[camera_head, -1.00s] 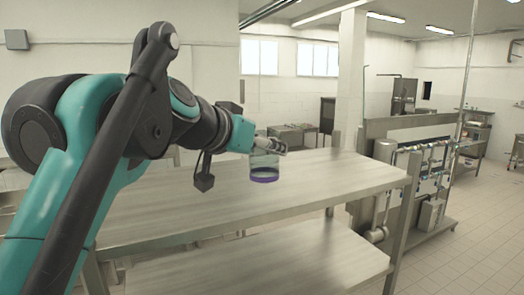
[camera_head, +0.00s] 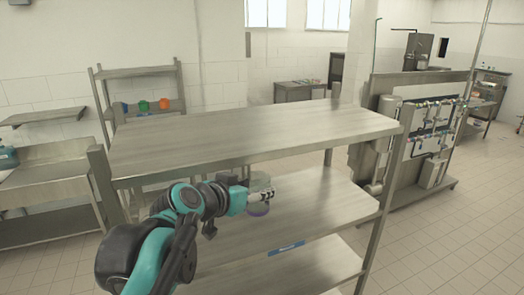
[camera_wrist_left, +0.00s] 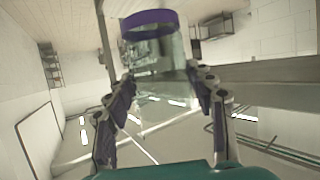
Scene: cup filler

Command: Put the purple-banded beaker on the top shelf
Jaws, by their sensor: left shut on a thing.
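The purple-banded beaker (camera_head: 259,209) is clear glass with a purple band at its bottom, and it is held upright. My left gripper (camera_head: 266,193) is shut on it. In the head view the beaker appears below the front edge of the top shelf (camera_head: 250,132), against the middle shelf (camera_head: 320,205). How far it is from the rack is hard to tell. In the left wrist view the beaker (camera_wrist_left: 158,58) sits between the two fingers (camera_wrist_left: 163,88). My right gripper is not in view.
The top shelf is bare, with corner posts (camera_head: 102,185) rising past it. A blue label (camera_head: 287,248) is on the middle shelf's front edge. Behind stands another rack (camera_head: 140,72) with coloured cups (camera_head: 145,106). Machinery (camera_head: 415,140) stands at the right.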

